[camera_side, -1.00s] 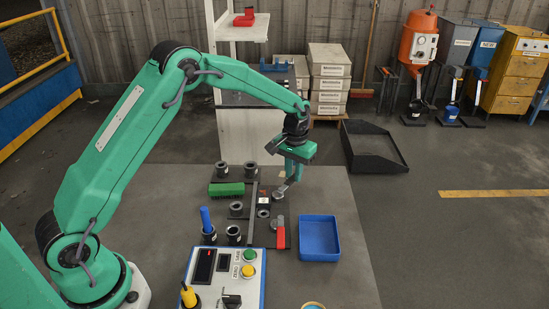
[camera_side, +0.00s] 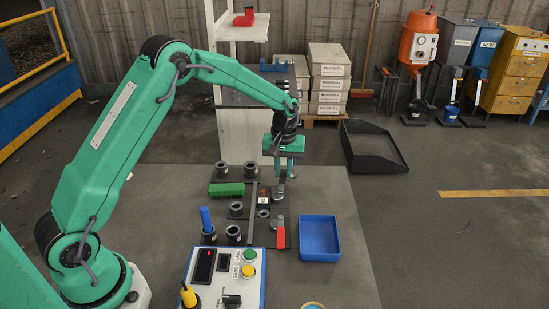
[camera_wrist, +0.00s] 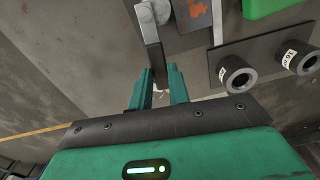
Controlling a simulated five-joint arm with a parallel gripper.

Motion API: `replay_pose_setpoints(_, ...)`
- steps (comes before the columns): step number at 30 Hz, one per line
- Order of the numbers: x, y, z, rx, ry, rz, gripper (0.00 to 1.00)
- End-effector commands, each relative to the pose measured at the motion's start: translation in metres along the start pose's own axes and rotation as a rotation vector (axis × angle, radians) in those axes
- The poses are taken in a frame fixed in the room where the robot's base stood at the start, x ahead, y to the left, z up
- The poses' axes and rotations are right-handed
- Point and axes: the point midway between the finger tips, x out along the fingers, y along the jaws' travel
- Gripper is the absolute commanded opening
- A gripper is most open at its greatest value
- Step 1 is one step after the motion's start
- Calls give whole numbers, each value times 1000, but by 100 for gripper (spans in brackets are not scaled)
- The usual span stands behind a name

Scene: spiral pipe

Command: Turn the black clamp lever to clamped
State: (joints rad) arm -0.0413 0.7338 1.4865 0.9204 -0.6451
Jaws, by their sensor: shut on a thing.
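My gripper (camera_side: 286,178) is over the far end of the dark fixture plate (camera_side: 267,238) in the side view. In the wrist view its two green fingers (camera_wrist: 161,78) are close together, on either side of the end of the dark lever (camera_wrist: 155,58). The lever runs from a silver pivot (camera_wrist: 144,13) toward the fingers. In the side view the black clamp lever is mostly hidden by my fingers, with a silver pivot (camera_side: 279,192) just below them.
A red lever (camera_side: 280,238) stands at the plate's near end. A blue tray (camera_side: 319,238) is to its right. A green block (camera_side: 226,189), black sockets (camera_side: 234,234) and a control box (camera_side: 224,280) lie left and front. The table right of my gripper is clear.

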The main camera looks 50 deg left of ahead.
Motion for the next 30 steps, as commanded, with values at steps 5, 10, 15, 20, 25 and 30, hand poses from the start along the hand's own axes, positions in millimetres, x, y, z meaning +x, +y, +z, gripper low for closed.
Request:
replay_pose_setpoints(5, -2, -1, 0, -2, -1, -1, 0)
replay_pose_setpoints(10, -1, -1, 0, 0, -1, -1, 40)
replay_pose_setpoints(15, -1, 0, 0, 1, -1, -1, 40)
replay_pose_setpoints(20, -2, 0, 0, 2, 0, 0, 40)
replay_pose_setpoints(25, -12, 0, -1, 2, 1, 1, 40)
replay_pose_setpoints(30, -32, 0, 0, 1, 1, 1, 40)
